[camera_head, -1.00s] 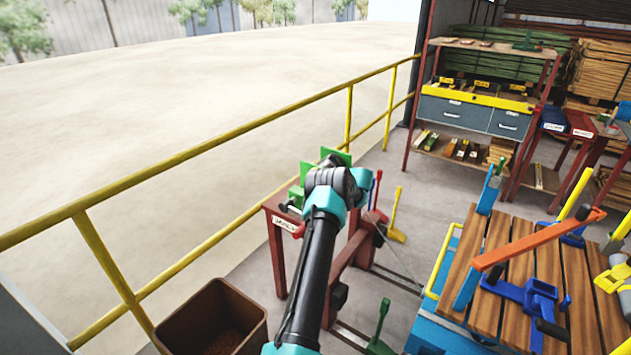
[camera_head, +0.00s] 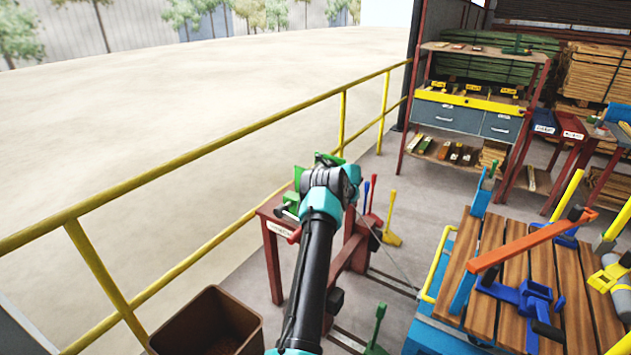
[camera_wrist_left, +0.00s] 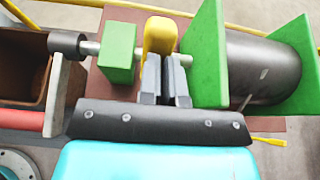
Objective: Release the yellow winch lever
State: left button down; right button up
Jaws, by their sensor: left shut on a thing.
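The yellow winch lever (camera_wrist_left: 160,35) shows in the left wrist view, standing between a small green block (camera_wrist_left: 117,52) and a large green plate (camera_wrist_left: 208,55) beside the dark drum (camera_wrist_left: 262,68). My left gripper (camera_wrist_left: 167,78) is shut on the lever, its two grey fingers close together at it. In the head view my left arm covers much of the winch; green parts (camera_head: 290,203) show beside the wrist, above a red stand (camera_head: 272,262). The lever and fingertips are hidden there. My right gripper is in neither view.
A yellow railing (camera_head: 200,148) runs behind the winch. A brown bin (camera_head: 210,322) stands at the lower left. Red, blue and yellow floor levers (camera_head: 391,222) stand right of the winch. A slatted wooden table (camera_head: 497,238) with clamps is at the right.

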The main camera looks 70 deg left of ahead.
pick_arm(q)
jog(key=v, duration=1.4)
jog(key=shift+f, duration=0.3)
jog(key=shift+w, duration=0.15)
jog(key=w+d+f+t+h, duration=0.2)
jog(key=w+d+f+h, duration=0.1)
jog(key=d+f, duration=0.5)
jog(key=w+d+f+t+h, duration=0.2)
jog(key=d+f, duration=0.5)
jog(key=d, duration=0.1)
jog(key=d+f+n+t+h, duration=0.15)
jog(key=d+f, duration=0.25)
jog(key=d, duration=0.5)
jog(key=d+f+h, duration=0.3)
jog(key=d+f, duration=0.2)
jog(key=d, duration=0.4)
jog(key=s+d+f+n+t+h, duration=0.1)
jog(key=s+d+n+h, duration=0.15)
jog(key=d, duration=0.65)
jog(key=s+d+f+n+h, duration=0.1)
jog(key=s+d+f+n, duration=0.2)
jog(key=d, duration=0.6)
jog(key=s+d+n+t+h, duration=0.1)
jog(key=s+d+n+h, duration=0.1)
jog(key=s+d, duration=0.5)
jog(key=s+d+r+n, duration=0.1)
jog(key=s+d+n, duration=0.3)
jog(key=d, duration=0.3)
jog(key=shift+s+r, duration=0.35)
jog(key=shift+s, duration=0.1)
